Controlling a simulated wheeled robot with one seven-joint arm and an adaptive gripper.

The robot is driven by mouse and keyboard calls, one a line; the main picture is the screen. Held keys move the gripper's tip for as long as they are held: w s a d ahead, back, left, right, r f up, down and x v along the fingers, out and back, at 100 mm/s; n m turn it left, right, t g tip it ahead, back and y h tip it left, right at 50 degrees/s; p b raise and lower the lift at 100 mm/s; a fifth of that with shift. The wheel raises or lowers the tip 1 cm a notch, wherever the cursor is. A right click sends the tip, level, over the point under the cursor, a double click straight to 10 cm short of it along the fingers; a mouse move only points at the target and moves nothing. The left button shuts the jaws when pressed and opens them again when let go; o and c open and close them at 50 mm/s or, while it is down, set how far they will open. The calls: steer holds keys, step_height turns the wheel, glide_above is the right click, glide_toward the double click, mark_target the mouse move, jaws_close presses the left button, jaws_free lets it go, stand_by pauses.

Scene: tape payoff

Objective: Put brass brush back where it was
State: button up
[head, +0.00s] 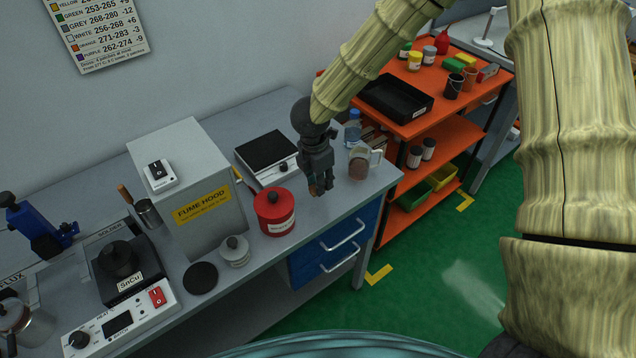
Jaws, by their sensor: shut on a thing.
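My gripper (321,190) hangs fingers-down over the right end of the grey bench, between the red canister and the glass mug. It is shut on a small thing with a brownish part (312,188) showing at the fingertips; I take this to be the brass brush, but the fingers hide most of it. I cannot tell whether it touches the bench top. A wooden handle (125,194) stands tilted in a grey metal cup (148,212) left of the fume hood; what it belongs to is hidden.
A red canister (274,212) stands left of my gripper, a glass mug (360,162) with brown contents right. A hot plate (268,156) and blue-capped bottle (353,128) are behind. The fume hood (196,185) stands left. An orange shelf cart (420,125) is beyond the bench's right end.

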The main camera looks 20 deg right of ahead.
mark_target(314, 184)
steer(key=shift+w+a, duration=0.1)
steer(key=shift+w, duration=0.5)
steer(key=shift+f+p, duration=0.9)
steer(key=shift+f, duration=0.9)
steer(key=shift+f, duration=0.1)
steer(key=o, duration=0.9)
steer(key=r, duration=0.4)
steer(key=a+r+b, duration=0.1)
steer(key=r, duration=0.3)
steer(key=r+b, duration=0.1)
steer(key=r, duration=0.3)
steer(key=shift+s+a+r, duration=0.1)
steer(key=shift+s+a, duration=0.1)
steer(key=shift+s, duration=0.1)
